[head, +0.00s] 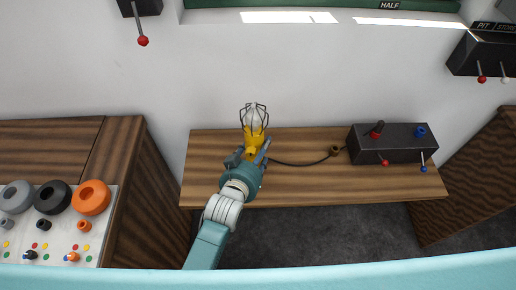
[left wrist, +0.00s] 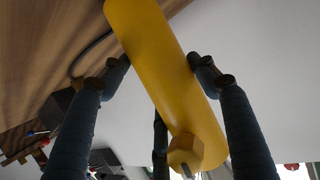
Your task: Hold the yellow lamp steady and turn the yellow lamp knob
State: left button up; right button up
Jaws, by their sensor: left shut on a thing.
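The yellow lamp (head: 253,138) lies on the wooden bench with its caged clear bulb (head: 254,116) pointing away from me. My left gripper (head: 249,156) is shut on the lamp's yellow handle, with fingers on both sides of it. In the left wrist view the smooth yellow handle (left wrist: 160,65) runs between the fingertips of my left gripper (left wrist: 162,72). A faceted yellow knob (left wrist: 185,151) sticks out near the handle's lower end in that view. The knob cannot be made out in the head view. My right gripper is not in view.
A dark cable (head: 300,164) runs right from the lamp toward a brown ring (head: 335,150). A black box (head: 398,142) with red and blue controls stands at the bench's right end. The wooden bench (head: 330,188) is bare in front. A panel with coloured rings (head: 91,197) stands left.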

pick_arm(q)
jog(key=shift+f, duration=0.4)
dwell(1.0)
dwell(0.9)
jog(key=shift+f, duration=0.25)
jog(key=shift+s, duration=0.1)
jog(key=o, duration=1.8)
